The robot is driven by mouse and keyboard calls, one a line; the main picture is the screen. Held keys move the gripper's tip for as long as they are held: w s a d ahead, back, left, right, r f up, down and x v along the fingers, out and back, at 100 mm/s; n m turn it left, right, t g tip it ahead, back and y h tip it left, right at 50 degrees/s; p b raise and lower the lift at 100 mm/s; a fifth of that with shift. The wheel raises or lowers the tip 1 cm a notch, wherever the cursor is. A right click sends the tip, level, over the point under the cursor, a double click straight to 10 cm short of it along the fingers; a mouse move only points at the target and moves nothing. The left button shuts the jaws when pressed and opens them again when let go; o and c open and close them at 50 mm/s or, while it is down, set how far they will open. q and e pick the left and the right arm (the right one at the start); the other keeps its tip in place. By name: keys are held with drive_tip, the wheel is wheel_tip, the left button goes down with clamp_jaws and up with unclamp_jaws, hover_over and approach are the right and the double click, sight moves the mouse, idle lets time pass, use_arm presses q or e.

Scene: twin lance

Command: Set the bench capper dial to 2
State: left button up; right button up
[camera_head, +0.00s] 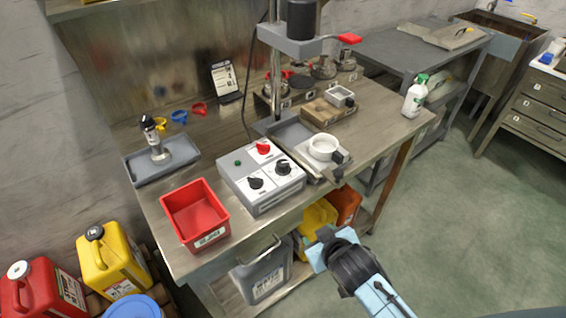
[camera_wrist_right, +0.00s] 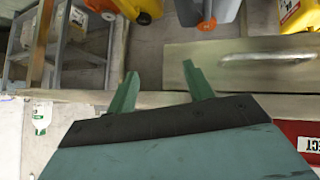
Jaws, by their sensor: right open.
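The grey control box (camera_head: 262,178) sits at the front of the bench beside the capper's column (camera_head: 275,75). Its light top carries a black dial (camera_head: 283,168), a second black knob (camera_head: 255,184), a red knob (camera_head: 263,147) and a green button (camera_head: 238,162). The dial marks are too small to read, so its setting cannot be told. My right gripper (camera_wrist_right: 160,88) is open and empty in the wrist view, its two fingers apart. In the head view my right arm is low, in front of the bench and apart from the box; its fingers are not clear there. My left gripper is out of view.
A red bin (camera_head: 196,215) stands left of the box. A white cup-like part (camera_head: 323,147) on a tray (camera_head: 300,150) is to its right. Jugs (camera_head: 262,272) stand under the bench. The floor at right (camera_head: 470,240) is clear.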

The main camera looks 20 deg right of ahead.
drive_tip(key=w+a+r+n+t+y, duration=0.2)
drive_tip(key=w+a+r+t, duration=0.15)
drive_tip(key=r, duration=0.55)
drive_tip(key=w+a+r+n+t+y, duration=0.25)
drive_tip(key=w+r, duration=0.25)
drive_tip(key=r, duration=0.3)
drive_tip(key=w+a+r+n+t+y, duration=0.2)
drive_tip(key=w+a+r+t, duration=0.2)
drive_tip(key=r, duration=0.5)
drive_tip(key=s+a+r+n+g+y, duration=0.1)
drive_tip(key=a+r+n+g+y, duration=0.25)
drive_tip(key=a+n+y, duration=0.3)
drive_tip(key=s+a+r+n+g+y, duration=0.1)
drive_tip(key=a+r+n+g+y, duration=0.2)
drive_tip(key=a+n+g+y, duration=0.35)
drive_tip(key=n+g+h, duration=0.9)
drive_tip(key=n+h, duration=0.1)
drive_tip(key=h, duration=0.9)
approach(283, 162)
wheel_tip(283, 162, down, 9)
drive_tip(key=shift+w+a+f+b, duration=0.1)
drive_tip(key=shift+f+b, duration=0.05)
drive_tip(key=shift+b, duration=0.4)
drive_tip(key=shift+c, duration=0.4)
